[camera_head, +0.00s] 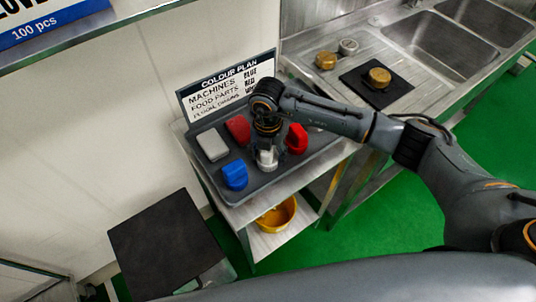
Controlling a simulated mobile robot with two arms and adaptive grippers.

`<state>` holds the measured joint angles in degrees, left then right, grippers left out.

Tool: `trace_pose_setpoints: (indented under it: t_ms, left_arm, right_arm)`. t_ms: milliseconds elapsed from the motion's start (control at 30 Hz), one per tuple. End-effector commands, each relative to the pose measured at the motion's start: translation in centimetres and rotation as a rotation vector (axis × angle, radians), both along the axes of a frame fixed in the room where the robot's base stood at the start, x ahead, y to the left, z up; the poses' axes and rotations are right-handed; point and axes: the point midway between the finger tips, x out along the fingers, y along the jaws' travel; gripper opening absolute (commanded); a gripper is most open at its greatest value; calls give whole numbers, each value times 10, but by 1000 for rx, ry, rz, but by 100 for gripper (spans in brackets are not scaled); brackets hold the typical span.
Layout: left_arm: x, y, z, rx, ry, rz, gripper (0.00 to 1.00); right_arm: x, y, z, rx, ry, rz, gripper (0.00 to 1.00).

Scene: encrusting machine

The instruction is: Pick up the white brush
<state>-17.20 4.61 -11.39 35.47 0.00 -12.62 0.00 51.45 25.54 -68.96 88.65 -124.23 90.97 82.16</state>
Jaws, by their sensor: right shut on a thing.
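A white brush (267,157) stands on the dark tray (270,182) on the small steel table. My right gripper (267,142) points down over it and is shut on its top. The gripper and wrist hide the brush's upper part. I cannot tell whether the brush touches the tray. My left gripper does not show.
A blue brush (235,175), a red brush (297,139), a red block (238,129) and a pale block (212,145) surround the gripper closely. A colour plan sign (222,90) stands behind. A yellow bowl (277,215) sits on the lower shelf.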

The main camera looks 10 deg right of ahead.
Motion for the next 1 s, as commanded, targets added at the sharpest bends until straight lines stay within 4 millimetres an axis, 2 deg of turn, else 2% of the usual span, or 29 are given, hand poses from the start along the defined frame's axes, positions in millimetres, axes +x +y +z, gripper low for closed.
trace_pose_setpoints:
  t_ms: [167,333,467,600,800,1000]
  left_arm:
    - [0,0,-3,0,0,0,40]
    - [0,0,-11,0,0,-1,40]
    - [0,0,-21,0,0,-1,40]
    - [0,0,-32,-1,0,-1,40]
    - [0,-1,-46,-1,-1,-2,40]
    - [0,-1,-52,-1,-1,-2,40]
  right_arm:
    - [1,1,11,2,-3,0,21]
    - [-2,0,34,2,-4,3,21]
    - [-24,-2,57,2,-7,5,21]
    - [-51,-4,90,1,-8,5,21]
    - [-97,-8,108,1,-6,5,21]
    - [-127,-10,124,1,-3,2,21]
